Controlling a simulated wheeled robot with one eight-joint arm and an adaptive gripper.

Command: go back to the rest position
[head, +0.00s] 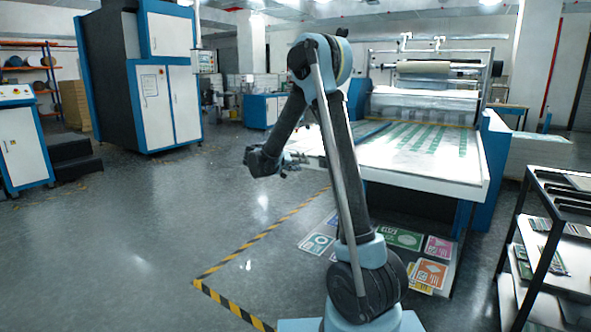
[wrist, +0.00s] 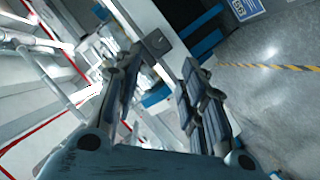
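My gripper (head: 294,161) shows in the head view at the end of my bent arm, in the air over the floor just left of the laminating machine's bed. In the wrist view my gripper (wrist: 153,92) shows two dark fingers spread apart with a clear gap between them. Nothing is held between them. Parts of the machine and the floor show past the fingers.
The laminating machine (head: 440,160) stands right of centre with printed sheets on its bed. Printed cards (head: 400,238) lie on the floor before it. A blue and white cabinet (head: 165,100) stands left, a black rack (head: 541,225) right. The left-middle floor is clear, with striped tape (head: 232,303).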

